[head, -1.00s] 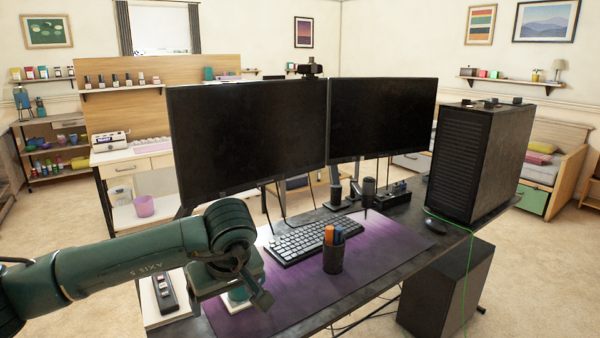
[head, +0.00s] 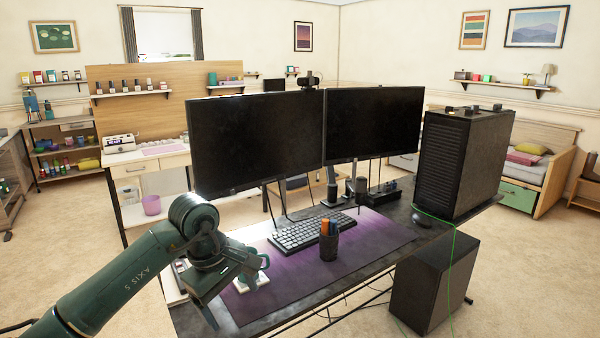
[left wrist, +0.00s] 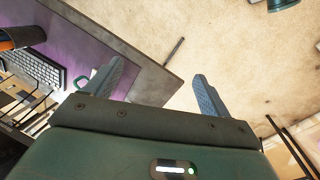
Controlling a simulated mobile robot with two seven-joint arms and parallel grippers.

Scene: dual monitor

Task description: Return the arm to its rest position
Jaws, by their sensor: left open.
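My left arm comes in from the lower left in the head view. Part of the mug (left wrist: 82,83) shows beside one finger, partly hidden. My right gripper is in neither view.
The desk holds two monitors (head: 257,140), a keyboard (head: 305,232), a pen cup (head: 328,246) and a PC tower (head: 460,165). A green cable hangs at the right. A black box (head: 432,285) stands on the floor. Carpet (head: 545,270) at the right is clear.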

